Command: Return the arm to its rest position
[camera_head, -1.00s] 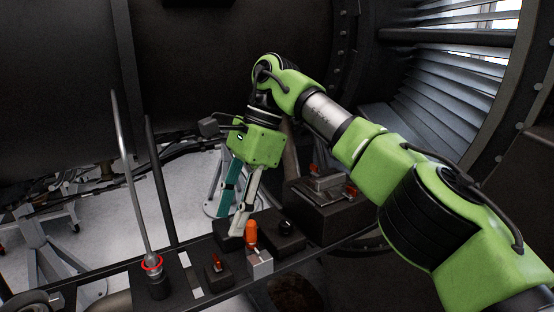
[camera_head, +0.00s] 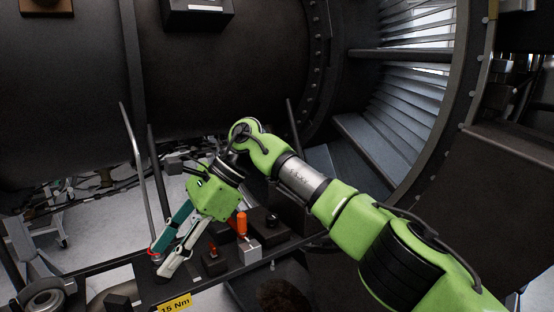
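My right arm (camera_head: 360,235) reaches in from the lower right, and its green wrist bends down to the left. My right gripper (camera_head: 163,262) has one teal finger and one pale finger, with a gap between them. It is open, and I see nothing held in the gap. It hangs over the left part of the dark tool tray (camera_head: 225,280). The teal fingertip overlaps the red-ringed base of an upright grey rod (camera_head: 136,160) in the picture; I cannot tell whether they touch. My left arm and gripper are not in view.
On the tray, right of the fingers, stand an orange-handled tool (camera_head: 242,222) in a grey block (camera_head: 250,252) and a small red-topped piece (camera_head: 212,250). A yellow "15 Nm" label (camera_head: 176,303) is at the front. The dark engine casing (camera_head: 230,80) rises behind.

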